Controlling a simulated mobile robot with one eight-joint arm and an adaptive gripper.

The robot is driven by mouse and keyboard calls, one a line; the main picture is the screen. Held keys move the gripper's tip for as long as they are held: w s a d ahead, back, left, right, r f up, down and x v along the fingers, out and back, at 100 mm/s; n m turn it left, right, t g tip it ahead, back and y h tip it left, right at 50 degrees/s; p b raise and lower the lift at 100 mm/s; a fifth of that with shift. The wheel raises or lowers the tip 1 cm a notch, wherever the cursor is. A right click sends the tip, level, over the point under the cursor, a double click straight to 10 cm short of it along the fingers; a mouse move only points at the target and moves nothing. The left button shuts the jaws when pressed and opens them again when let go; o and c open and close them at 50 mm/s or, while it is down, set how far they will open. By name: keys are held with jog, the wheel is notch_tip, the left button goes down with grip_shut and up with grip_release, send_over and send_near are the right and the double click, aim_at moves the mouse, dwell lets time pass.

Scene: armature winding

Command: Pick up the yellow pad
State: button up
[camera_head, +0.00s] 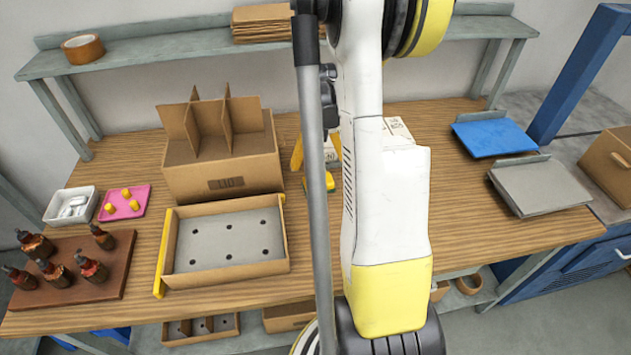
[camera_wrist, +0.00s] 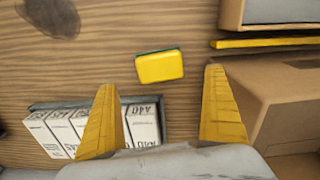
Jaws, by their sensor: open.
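The yellow pad (camera_wrist: 160,67) lies on the bare wooden table in the wrist view, with a dark green edge along its far side. In the head view, part of the yellow pad (camera_head: 318,184) shows just left of my arm, and the arm hides some of it. My gripper (camera_wrist: 160,80) is open and empty. Its two yellow fingers stand apart to either side of the pad in the wrist view. I cannot tell how high they are above it. In the head view my arm mostly hides the gripper.
A holder with several white labelled boxes (camera_wrist: 88,130) is beside the left finger. A cardboard carton (camera_wrist: 285,95) is close to the right finger. A shallow tray (camera_head: 227,282) stands left of my arm. Bare table surrounds the pad.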

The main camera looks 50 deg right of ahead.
aim_at(318, 180)
jog(key=f+b, duration=0.1)
jog(key=f, duration=0.2)
jog(key=f+b, duration=0.1)
jog(key=f, duration=0.2)
jog(key=f+b, duration=0.2)
jog(key=f, duration=0.1)
jog(key=shift+w+d+f, duration=0.2)
jog(key=shift+d, duration=0.05)
jog(key=shift+r, duration=0.1)
jog(key=c, duration=1.2)
